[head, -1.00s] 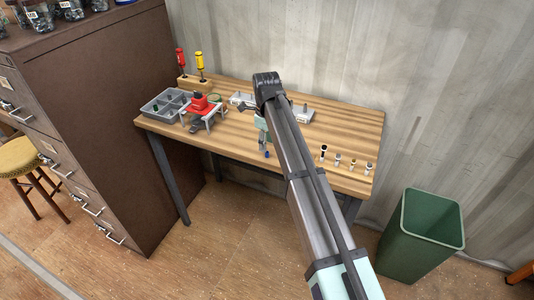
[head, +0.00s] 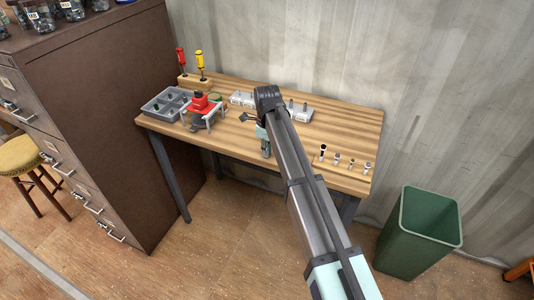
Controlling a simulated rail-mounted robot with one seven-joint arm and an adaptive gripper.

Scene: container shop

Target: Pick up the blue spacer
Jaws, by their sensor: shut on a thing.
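My gripper (head: 266,152) is low at the front part of the wooden workbench (head: 235,135), left of my dark forearm. Its jaws are shut on the blue spacer, with the fingers pointing down at the bench top. The spacer itself is hidden by the fingers in the head view, so I cannot tell whether it still touches the wood.
A grey divided tray (head: 152,111) and a red device on a stand (head: 200,104) are on the left. Red (head: 181,60) and yellow (head: 200,62) screwdrivers stand behind. Several small parts (head: 338,160) line the right front. A green bin (head: 432,240) stands on the floor at right.

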